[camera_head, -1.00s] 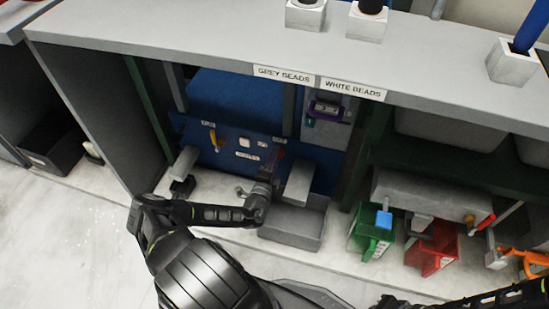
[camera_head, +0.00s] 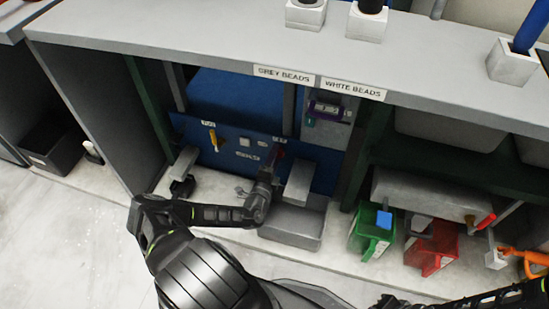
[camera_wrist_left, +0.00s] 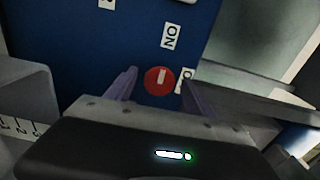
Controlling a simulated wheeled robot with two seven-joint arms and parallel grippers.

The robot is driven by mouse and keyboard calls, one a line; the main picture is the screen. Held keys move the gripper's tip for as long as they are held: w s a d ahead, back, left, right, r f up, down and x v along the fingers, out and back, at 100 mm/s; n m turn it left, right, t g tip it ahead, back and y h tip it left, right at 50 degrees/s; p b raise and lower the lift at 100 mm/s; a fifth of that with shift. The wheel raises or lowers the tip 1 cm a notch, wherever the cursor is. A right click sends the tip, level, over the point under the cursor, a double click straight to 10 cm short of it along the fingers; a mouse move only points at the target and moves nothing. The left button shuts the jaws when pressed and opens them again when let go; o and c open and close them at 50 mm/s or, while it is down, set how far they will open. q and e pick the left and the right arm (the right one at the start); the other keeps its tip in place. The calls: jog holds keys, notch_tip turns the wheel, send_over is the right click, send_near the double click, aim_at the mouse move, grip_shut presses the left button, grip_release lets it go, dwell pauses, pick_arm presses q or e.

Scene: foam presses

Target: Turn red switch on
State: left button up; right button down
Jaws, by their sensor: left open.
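The red switch (camera_wrist_left: 159,81) is a round red knob with a pale slot mark on the blue panel (camera_wrist_left: 62,45), seen in the left wrist view. An ON label (camera_wrist_left: 171,36) is beyond it and another label (camera_wrist_left: 186,79) is just right of it. My left gripper (camera_head: 274,162) is open at the blue panel in the head view. Its two purple fingers stand on either side of the switch in the wrist view. I cannot tell whether they touch it. In the head view the gripper largely hides the switch. My right gripper is out of view.
Grey blocks (camera_head: 298,183) stand close to the right of my left gripper. A green container (camera_head: 371,232) and a red container (camera_head: 432,248) stand further right. The shelf top (camera_head: 200,40) overhangs the panel.

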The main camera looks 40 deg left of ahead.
pick_arm(q)
jog(key=p+v, duration=0.2)
jog(key=v, duration=0.5)
jog(key=shift+s+d, duration=0.15)
jog(key=shift+s, duration=0.2)
